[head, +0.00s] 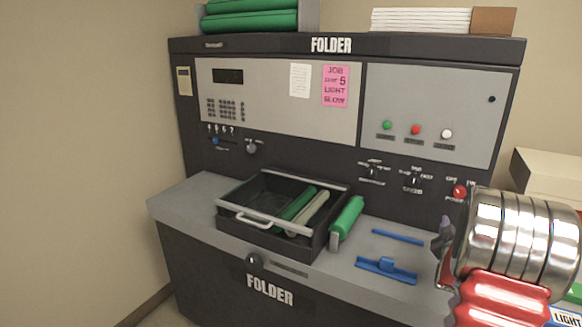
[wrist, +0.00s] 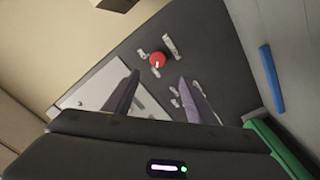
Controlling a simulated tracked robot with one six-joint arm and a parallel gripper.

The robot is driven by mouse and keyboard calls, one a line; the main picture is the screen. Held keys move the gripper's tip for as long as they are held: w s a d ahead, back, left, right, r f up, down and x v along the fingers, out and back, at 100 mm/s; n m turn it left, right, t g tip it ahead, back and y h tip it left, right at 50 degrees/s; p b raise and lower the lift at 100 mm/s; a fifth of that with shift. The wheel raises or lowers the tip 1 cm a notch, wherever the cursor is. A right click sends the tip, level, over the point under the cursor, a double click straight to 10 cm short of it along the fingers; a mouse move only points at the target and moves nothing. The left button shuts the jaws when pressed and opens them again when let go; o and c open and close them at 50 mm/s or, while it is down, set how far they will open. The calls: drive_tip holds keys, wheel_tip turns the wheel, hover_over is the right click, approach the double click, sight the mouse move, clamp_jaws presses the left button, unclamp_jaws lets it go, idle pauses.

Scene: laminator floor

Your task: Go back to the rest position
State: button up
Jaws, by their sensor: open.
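My arm shows at the right of the head view as silver rings and a red ribbed section, in front of the folder machine's right end. My gripper is partly seen there at the arm's left side. In the wrist view the two dark fingers of my gripper (wrist: 158,90) are spread apart with nothing between them. A red knob (wrist: 157,60) on the machine's dark panel shows beyond the fingertips; it is also in the head view (head: 460,191). The folder machine (head: 340,170) stands ahead.
An open drawer (head: 262,222) holds green and pale rollers. Blue parts (head: 386,269) lie on the grey ledge. Stacked paper (head: 420,19) and green rolls (head: 250,20) sit on top. A pale box (head: 548,175) is at the far right.

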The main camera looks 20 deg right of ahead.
drive_tip(key=w+a+r+y, duration=0.2)
drive_tip(key=w+a, duration=0.1)
drive_tip(key=a, duration=0.4)
drive_tip(key=w+a+r+y, duration=0.2)
drive_tip(key=a, duration=0.6)
drive_tip(key=s+a+r+g+y, duration=0.15)
drive_tip(key=a+y, duration=0.35)
drive_tip(key=a, duration=1.3)
drive_tip(key=s+a+f+g+y, duration=0.2)
drive_tip(key=s+a, duration=1)
drive_tip(key=s+a+f+g+y, duration=0.2)
drive_tip(key=s+a+g+y, duration=0.1)
drive_tip(key=s+a, duration=0.9)
drive_tip(key=shift+s+n, duration=0.3)
